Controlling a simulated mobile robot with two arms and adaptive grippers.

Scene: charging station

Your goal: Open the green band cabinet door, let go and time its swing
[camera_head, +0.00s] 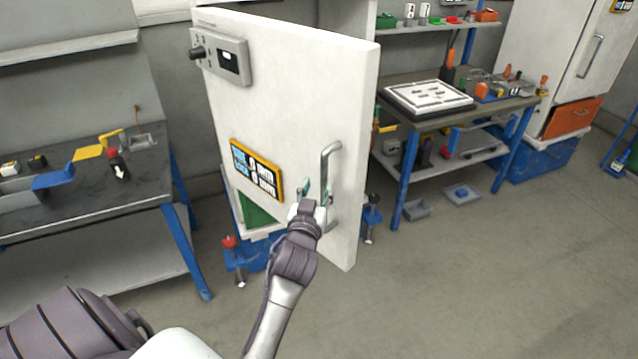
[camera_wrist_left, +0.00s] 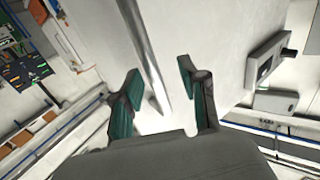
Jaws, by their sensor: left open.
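The white cabinet door (camera_head: 290,110) stands swung out from its cabinet, with a vertical metal bar handle (camera_head: 334,160) near its right edge. My left gripper (camera_head: 315,193) is at the lower part of the handle. In the left wrist view, its two teal fingers (camera_wrist_left: 160,95) are spread apart, with the handle (camera_wrist_left: 142,45) running between them and visible gaps at both sides. My right gripper is not in view.
A display with an orange frame (camera_head: 257,170) and a control box with a knob (camera_head: 220,55) are on the door. A workbench (camera_head: 95,180) stands at left, another (camera_head: 490,108) at right. The floor (camera_head: 450,285) at front right is clear.

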